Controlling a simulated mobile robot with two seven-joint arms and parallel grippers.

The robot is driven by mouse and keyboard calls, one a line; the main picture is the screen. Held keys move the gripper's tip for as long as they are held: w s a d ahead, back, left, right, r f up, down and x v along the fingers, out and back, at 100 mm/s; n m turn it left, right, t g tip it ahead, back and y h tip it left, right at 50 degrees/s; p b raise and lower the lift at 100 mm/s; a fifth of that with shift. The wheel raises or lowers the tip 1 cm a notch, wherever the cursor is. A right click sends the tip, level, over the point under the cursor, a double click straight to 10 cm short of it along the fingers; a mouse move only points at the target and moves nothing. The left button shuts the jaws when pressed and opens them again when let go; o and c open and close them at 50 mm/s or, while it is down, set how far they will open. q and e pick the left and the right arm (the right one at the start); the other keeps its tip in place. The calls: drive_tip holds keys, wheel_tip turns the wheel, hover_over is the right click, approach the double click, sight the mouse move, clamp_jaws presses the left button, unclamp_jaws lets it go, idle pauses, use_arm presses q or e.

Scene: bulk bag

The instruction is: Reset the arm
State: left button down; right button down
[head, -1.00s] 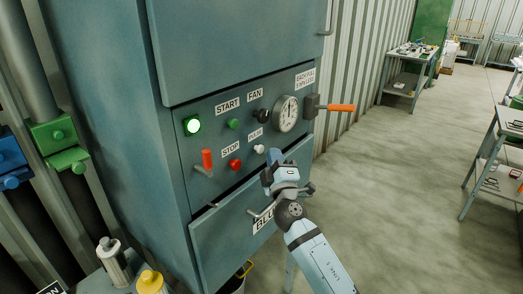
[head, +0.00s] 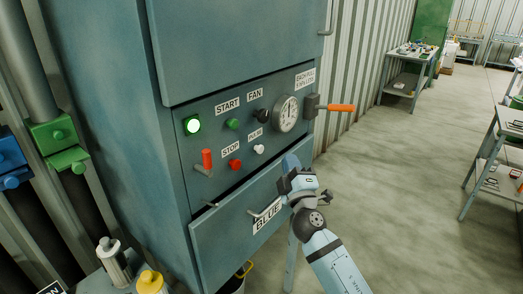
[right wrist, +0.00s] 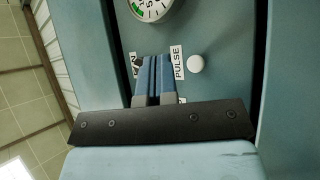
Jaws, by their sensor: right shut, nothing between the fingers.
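My right gripper (head: 290,162) is in front of the blue-grey cabinet, just below and right of the white PULSE button (head: 259,149). In the right wrist view its blue fingers (right wrist: 155,78) lie together with nothing between them, and the white button (right wrist: 196,64) shows to their right, clear of them. The control panel also holds a lit green lamp (head: 192,125), a green START button (head: 233,124), a red STOP button (head: 235,164), a black FAN knob (head: 261,116) and a dial gauge (head: 287,114). My left gripper is not in view.
A drawer front labelled BLUE (head: 267,215) with a handle is below the panel. A red-handled lever (head: 207,160) and an orange-handled lever (head: 340,108) stick out. Yellow-topped (head: 151,281) and grey cylinders stand at bottom left.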

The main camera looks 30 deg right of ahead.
idle(0.4)
drive_tip(key=s+a+f+m+g+y+p, duration=0.2)
drive_tip(key=s+a+f+g, duration=0.15)
drive_tip(key=f, duration=0.45)
drive_tip(key=s+a+f+m+g+y+p, duration=0.1)
drive_tip(key=s+a+f+g+y+p, duration=0.2)
drive_tip(key=f, duration=0.4)
drive_tip(key=s+a+f+m+g+y+p, duration=0.1)
drive_tip(key=s+a+f+m+g+y, duration=0.1)
drive_tip(key=s+a+f, duration=0.3)
drive_tip(key=s+a+f+m+g+y+p, duration=0.1)
drive_tip(key=s+a+f, duration=0.5)
drive_tip(key=s, duration=0.7)
wheel_tip(320, 180, down, 3)
drive_tip(key=shift+s+a+r+m+g+y, duration=0.2)
drive_tip(key=shift+s+m+g+y, duration=0.1)
drive_tip(key=shift+m+g+y, duration=0.55)
idle(0.9)
